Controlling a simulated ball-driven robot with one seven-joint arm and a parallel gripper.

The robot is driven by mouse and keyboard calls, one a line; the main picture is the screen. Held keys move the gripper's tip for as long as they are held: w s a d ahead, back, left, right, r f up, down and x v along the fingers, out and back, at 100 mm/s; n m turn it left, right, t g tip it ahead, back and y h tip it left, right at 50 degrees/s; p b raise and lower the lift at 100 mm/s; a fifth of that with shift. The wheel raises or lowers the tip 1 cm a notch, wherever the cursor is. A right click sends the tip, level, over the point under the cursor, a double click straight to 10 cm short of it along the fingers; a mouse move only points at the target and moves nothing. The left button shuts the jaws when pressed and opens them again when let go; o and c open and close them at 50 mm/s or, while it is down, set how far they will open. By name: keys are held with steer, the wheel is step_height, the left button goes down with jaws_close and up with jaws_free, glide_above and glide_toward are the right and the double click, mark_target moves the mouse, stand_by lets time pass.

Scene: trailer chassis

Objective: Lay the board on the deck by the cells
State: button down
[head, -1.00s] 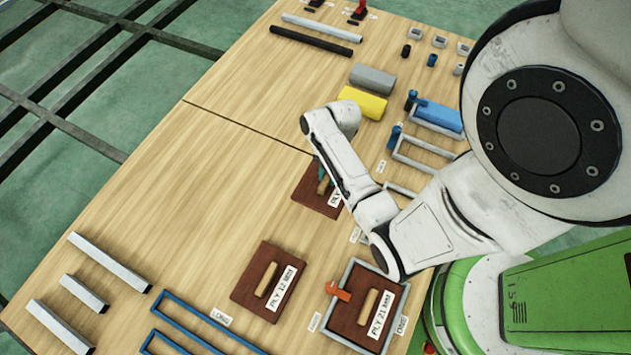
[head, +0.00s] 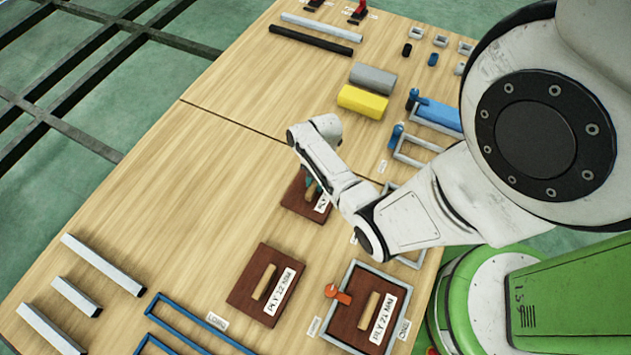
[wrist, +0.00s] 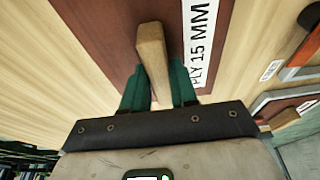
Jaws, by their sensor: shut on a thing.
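The brown board labelled PLY 15 MM (head: 299,199) is at the middle of the wooden table, partly hidden behind my arm in the head view. Its wooden handle (wrist: 152,58) stands between the teal fingers of my gripper (wrist: 160,85) in the wrist view. My gripper (head: 311,186) is shut on this handle. In the head view I cannot tell whether the board touches the table. I cannot make out for certain which place is the deck by the cells.
Boards PLY 12 MM (head: 262,287) and PLY 21 MM (head: 365,318) lie nearby, the latter inside a grey outline with an orange piece. Grey bars (head: 76,297), a yellow block (head: 362,101) and blue outlines (head: 190,325) are around. Dark frame rails (head: 70,130) cross the green floor at left.

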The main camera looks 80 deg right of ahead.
steer(key=shift+f, duration=0.15)
steer(key=c, duration=0.9)
jaws_free()
steer(key=w+p+v, duration=0.1)
steer(key=p+v, duration=0.2)
steer(key=v, duration=0.9)
steer(key=a+r+m+h, duration=0.1)
steer(key=a+r+m, duration=0.2)
steer(key=a+m, duration=0.2)
steer(key=s+a+r+m+h, duration=0.1)
steer(key=a+r+m, duration=0.3)
steer(key=a, duration=0.5)
steer(key=a+r+m+h, duration=0.1)
steer(key=a+r+m, duration=0.3)
steer(key=a+m, duration=0.2)
steer(key=shift+s+a+r+m, duration=0.1)
steer(key=shift+a+m, duration=0.05)
steer(key=shift+a, duration=0.3)
steer(key=shift+s+a+r+m, duration=0.1)
steer(key=shift+a+r+m, duration=0.05)
steer(key=shift+a, duration=0.25)
